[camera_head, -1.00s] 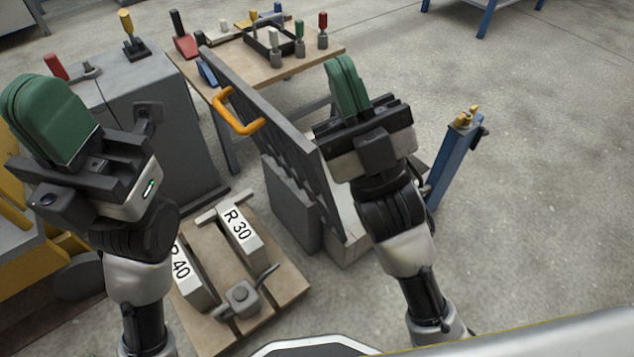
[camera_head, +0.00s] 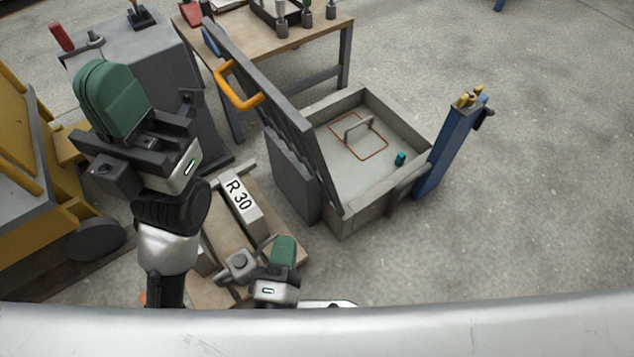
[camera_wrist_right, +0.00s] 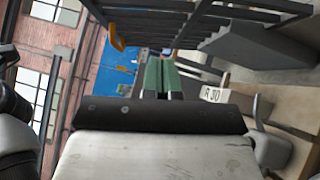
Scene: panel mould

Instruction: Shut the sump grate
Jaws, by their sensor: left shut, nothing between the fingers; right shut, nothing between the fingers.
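The sump grate (camera_head: 275,100) is a dark grey panel standing steeply open along the left side of the sump box (camera_head: 409,187). Its orange handle (camera_head: 235,88) sticks out from its left face. The box lies uncovered. My left gripper (camera_head: 100,75) is shut and empty, left of the grate and apart from it. My right gripper (camera_head: 285,242) is shut and empty, low in front of the grate, over the pallet. In the right wrist view its green fingers (camera_wrist_right: 160,75) are together, with the grate (camera_wrist_right: 215,22) and orange handle (camera_wrist_right: 117,38) beyond, not touching.
A pallet (camera_head: 228,238) with the R 30 block (camera_head: 240,200) lies left of the box. A blue post (camera_head: 447,150) stands at its right. A wire handle (camera_head: 360,128) and teal piece (camera_head: 400,158) are inside. A workbench (camera_head: 315,38) stands behind; the right floor is clear.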

